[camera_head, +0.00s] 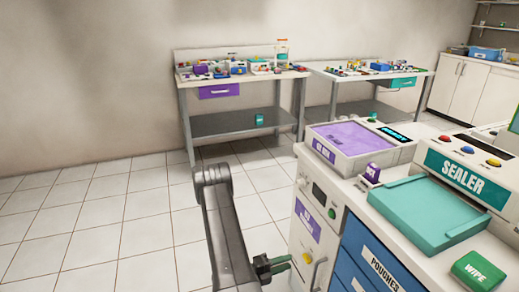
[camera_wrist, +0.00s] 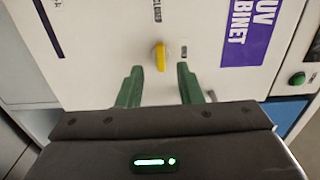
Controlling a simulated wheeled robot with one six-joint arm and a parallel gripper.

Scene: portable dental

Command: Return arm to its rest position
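My arm (camera_head: 222,225) reaches up from the bottom of the head view, bends at an elbow and comes down again. My gripper (camera_head: 283,262) is low in front of the white UV cabinet (camera_head: 321,199). In the wrist view my gripper (camera_wrist: 159,70) shows two green fingers spread apart, with nothing held between them. A yellow knob (camera_wrist: 160,57) on the cabinet front lies just beyond the fingertips. I cannot tell whether the fingers touch the cabinet.
The counter holds a purple-topped unit (camera_head: 350,137), a small purple box (camera_head: 372,173), a teal sealer (camera_head: 430,210) and a green wipe box (camera_head: 478,273). Blue drawers (camera_head: 365,255) are below. Two cluttered tables stand behind. Tiled floor (camera_head: 100,235) at left is clear.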

